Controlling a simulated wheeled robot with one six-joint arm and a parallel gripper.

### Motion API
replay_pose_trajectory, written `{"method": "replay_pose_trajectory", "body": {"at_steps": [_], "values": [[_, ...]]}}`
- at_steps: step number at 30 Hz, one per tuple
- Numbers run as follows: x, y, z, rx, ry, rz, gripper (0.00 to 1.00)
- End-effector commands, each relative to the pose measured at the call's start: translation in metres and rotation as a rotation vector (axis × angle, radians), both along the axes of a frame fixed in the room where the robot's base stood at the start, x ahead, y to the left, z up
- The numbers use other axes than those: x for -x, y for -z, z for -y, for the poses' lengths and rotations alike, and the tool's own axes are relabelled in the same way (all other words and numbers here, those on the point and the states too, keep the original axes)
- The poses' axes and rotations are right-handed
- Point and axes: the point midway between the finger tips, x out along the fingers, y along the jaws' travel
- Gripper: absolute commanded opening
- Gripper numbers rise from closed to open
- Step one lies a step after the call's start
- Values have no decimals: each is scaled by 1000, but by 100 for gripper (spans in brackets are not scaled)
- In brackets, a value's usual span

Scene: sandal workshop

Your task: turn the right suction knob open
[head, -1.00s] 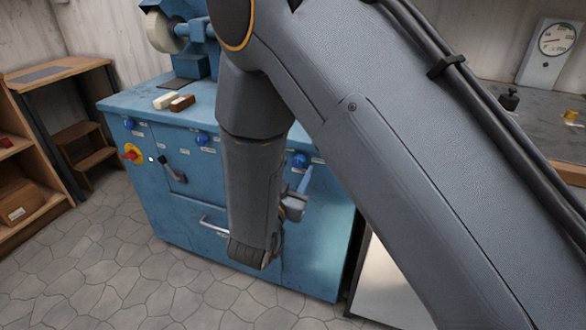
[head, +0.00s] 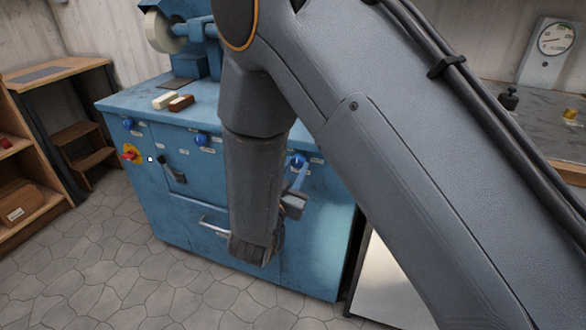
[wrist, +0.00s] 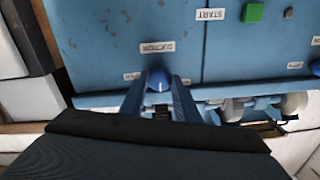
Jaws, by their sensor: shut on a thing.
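The right suction knob (head: 297,160) is a round blue knob at the right of the blue cabinet's front in the head view. In the wrist view, which shows the panel upside down, the knob (wrist: 158,77) has a white mark and sits beside a SUCTION label (wrist: 157,47). My gripper (wrist: 160,92) has its two blue fingers closed on either side of this knob. In the head view my gripper (head: 299,176) reaches the knob from below, partly hidden by my arm.
The blue cabinet (head: 150,215) has other blue knobs (head: 128,123) (head: 201,139), a red-and-yellow switch (head: 131,154), a dark lever (head: 174,170) and a drawer handle (head: 214,227). A wooden shelf (head: 30,190) stands left. The stone floor (head: 110,270) in front is clear.

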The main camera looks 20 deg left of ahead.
Motion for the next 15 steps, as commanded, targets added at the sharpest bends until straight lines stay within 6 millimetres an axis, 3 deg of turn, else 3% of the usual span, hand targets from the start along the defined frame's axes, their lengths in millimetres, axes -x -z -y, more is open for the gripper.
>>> {"method": "replay_pose_trajectory", "body": {"at_steps": [15], "values": [[0, 1, -1, -413, -2, 33, 6]]}}
